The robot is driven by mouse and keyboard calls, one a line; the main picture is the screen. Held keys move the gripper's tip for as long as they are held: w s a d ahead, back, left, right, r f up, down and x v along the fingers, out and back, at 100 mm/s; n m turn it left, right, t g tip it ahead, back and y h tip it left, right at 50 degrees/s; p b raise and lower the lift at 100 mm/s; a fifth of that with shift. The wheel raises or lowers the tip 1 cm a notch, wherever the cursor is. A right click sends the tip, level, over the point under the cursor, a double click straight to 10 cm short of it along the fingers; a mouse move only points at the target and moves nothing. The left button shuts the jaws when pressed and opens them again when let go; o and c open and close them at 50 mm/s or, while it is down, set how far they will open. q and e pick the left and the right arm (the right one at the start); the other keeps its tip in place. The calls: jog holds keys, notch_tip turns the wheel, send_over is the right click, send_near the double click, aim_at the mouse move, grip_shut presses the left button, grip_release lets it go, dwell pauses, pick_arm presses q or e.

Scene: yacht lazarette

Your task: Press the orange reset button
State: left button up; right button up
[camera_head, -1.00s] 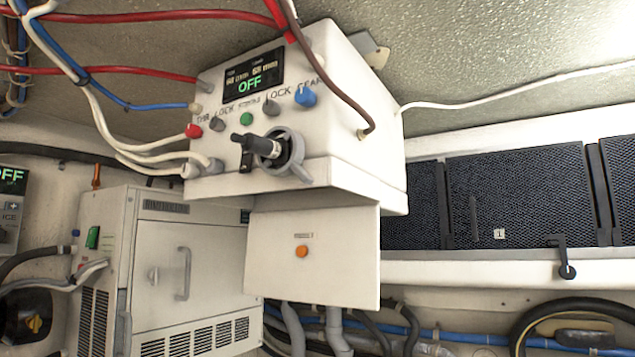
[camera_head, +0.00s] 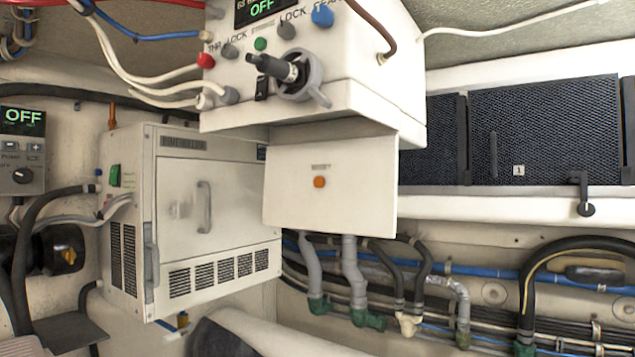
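The orange reset button (camera_head: 319,182) is a small round knob on a flat white panel (camera_head: 350,207), just under a small printed label. The panel hangs below a white control box (camera_head: 365,80) with a green OFF display (camera_head: 262,8), colored knobs and a black lever switch (camera_head: 280,68). The button is unobstructed and nothing touches it. Neither of my grippers can be made out in the head view.
A white cabinet (camera_head: 180,225) with a handle stands left of the panel. Pipes and hoses (camera_head: 350,270) run below it. Dark mesh panels (camera_head: 545,125) with a black latch (camera_head: 585,195) are at right. Cables cross at upper left. The space in front of the button looks free.

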pick_arm(q)
jog(key=shift+w, duration=0.1)
jog(key=c, duration=0.5)
grip_shut()
jog(key=shift+w, duration=0.1)
dwell(0.7)
